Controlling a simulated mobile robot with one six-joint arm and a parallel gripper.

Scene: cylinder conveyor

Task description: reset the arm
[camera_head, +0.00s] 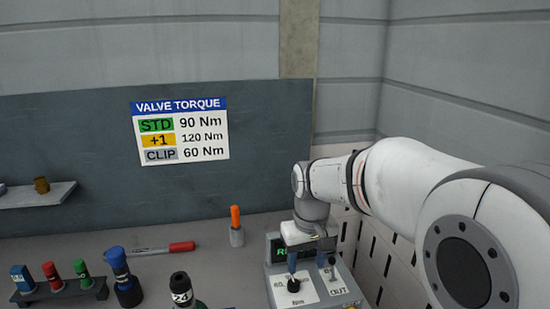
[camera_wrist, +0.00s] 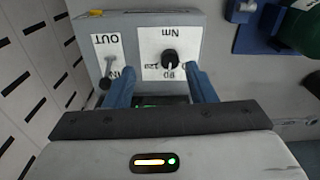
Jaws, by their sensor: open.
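My arm reaches in from the right of the head view. My gripper (camera_head: 310,261) is over the grey control box (camera_head: 354,293), with its blue fingers pointing down. In the wrist view my gripper (camera_wrist: 160,66) is open, fingers apart with nothing held. The box (camera_wrist: 198,38) appears upside down there. Its black dial knob (camera_wrist: 171,59) shows between the fingertips, nearer the right one; I cannot tell the exact gap. The small lever (camera_wrist: 107,72), on a plate marked OUT and IN, is beside the left fingertip. A green-lit display (camera_head: 278,251) is partly hidden by my gripper.
An orange marker in a holder (camera_head: 236,228) stands left of the box. A red-and-grey tool (camera_head: 165,248) lies behind a blue-topped tool (camera_head: 119,273). A rack (camera_head: 58,291) holds several coloured pieces. A valve torque sign (camera_head: 180,131) hangs on the back panel.

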